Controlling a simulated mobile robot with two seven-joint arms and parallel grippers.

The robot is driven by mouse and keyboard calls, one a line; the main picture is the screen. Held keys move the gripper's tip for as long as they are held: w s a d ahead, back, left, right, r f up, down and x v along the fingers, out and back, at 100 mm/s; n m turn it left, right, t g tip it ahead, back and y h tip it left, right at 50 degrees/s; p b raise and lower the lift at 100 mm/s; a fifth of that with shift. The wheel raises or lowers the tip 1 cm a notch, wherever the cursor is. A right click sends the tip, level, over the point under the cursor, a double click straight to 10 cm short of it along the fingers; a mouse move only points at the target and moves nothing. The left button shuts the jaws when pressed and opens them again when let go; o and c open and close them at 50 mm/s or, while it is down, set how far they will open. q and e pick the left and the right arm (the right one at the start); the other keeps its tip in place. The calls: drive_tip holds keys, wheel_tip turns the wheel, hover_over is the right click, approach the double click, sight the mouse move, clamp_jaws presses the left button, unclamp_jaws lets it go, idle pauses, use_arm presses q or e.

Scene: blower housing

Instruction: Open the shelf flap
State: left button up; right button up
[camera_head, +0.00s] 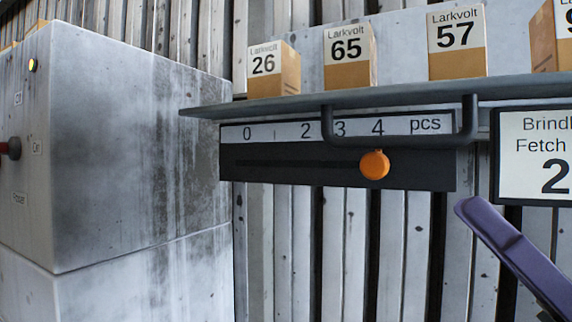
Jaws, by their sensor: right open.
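A dark grey shelf flap (225,109) runs across the view as a ledge, seen nearly edge-on, with a U-shaped handle (400,142) hanging from its front edge. The flap appears level, with boxes showing above it. My right gripper (486,229) comes in from the lower right as a purple finger. Its tip is below and right of the handle, apart from it. The gripper is open, holding nothing visible; its other finger cannot be made out. My left gripper is out of view.
Boxes marked 26 (273,71), 65 (350,58) and 57 (456,45) stand above the ledge. Below is a scale (290,133) with an orange knob (375,165). A sign (535,155) hangs right. A grey cabinet (130,150) stands left. The space below the scale is clear.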

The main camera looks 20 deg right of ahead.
sight(401, 142)
drive_tip(key=p+x, duration=0.5)
drive_tip(key=x, duration=0.4)
drive_tip(key=shift+s+r+p, duration=0.1)
drive_tip(key=shift+s+p, duration=0.05)
drive_tip(key=shift+p, duration=0.2)
drive_tip(key=shift+w+a+r, duration=0.15)
drive_tip(key=shift+w, duration=0.15)
clamp_jaws()
idle(0.6)
